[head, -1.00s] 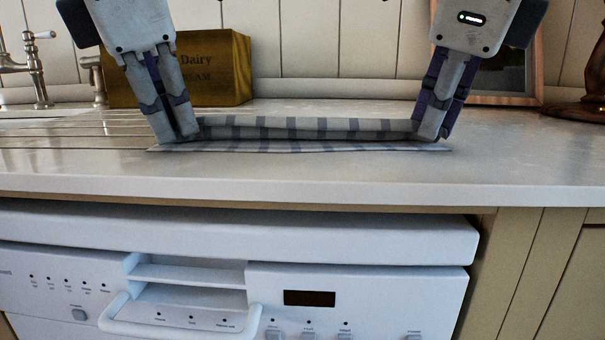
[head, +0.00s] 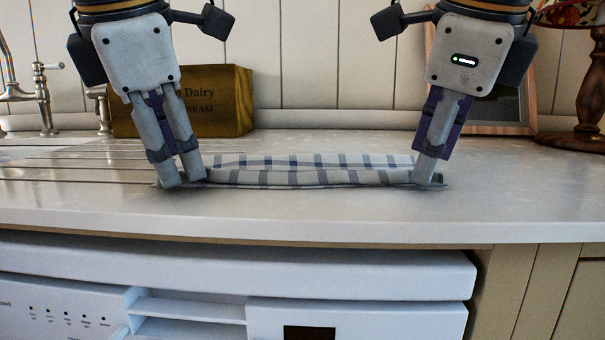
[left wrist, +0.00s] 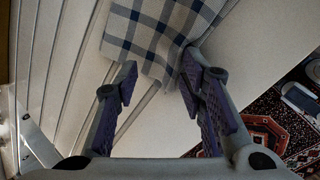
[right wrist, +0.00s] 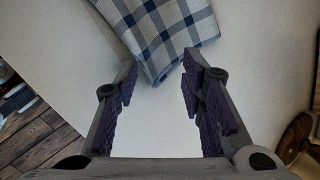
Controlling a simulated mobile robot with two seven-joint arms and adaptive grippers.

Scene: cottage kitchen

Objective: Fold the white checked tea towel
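The white checked tea towel (head: 290,178), with blue and grey stripes, lies folded in layers on the counter near its front edge. My left gripper (head: 184,178) is at its left end, and my right gripper (head: 428,180) is at its right end. In the left wrist view, my left gripper (left wrist: 157,78) is open, with a towel corner (left wrist: 160,35) reaching between its fingertips. In the right wrist view, my right gripper (right wrist: 160,82) is open, with a towel corner (right wrist: 160,35) just at its fingertips. Neither gripper is closed on cloth.
The pale counter (head: 520,200) is clear to the right of the towel and in front of it. A wooden box (head: 225,102) stands behind my left gripper, beside a tap (head: 40,95). A lamp base (head: 590,110) and a frame (head: 515,105) stand at the back right.

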